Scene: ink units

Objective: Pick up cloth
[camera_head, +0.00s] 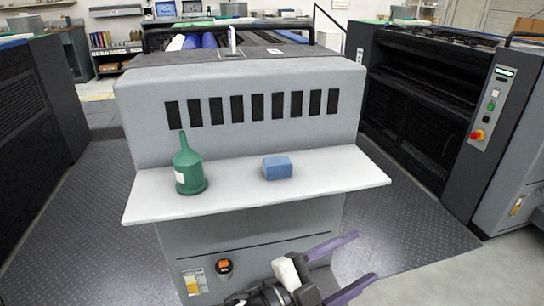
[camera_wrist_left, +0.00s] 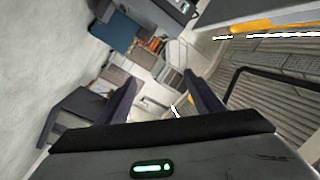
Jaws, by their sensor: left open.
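The cloth is a small folded blue block (camera_head: 278,167) lying on the pale shelf (camera_head: 330,182) of the grey machine, right of its middle. My left gripper (camera_head: 365,256) shows at the bottom of the head view, lower than the shelf and in front of the machine. Its two purple-grey fingers are spread apart, pointing right, with nothing between them. It is clear of the cloth. In the left wrist view the open fingers (camera_wrist_left: 160,78) frame only distant room furniture, and the cloth is not seen there. My right gripper is in neither view.
A green bottle with a spout (camera_head: 190,170) stands on the shelf left of the cloth, with a gap between them. Slotted machine wall (camera_head: 345,80) rises behind the shelf. A dark press unit with a control panel (camera_head: 490,105) stands at right.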

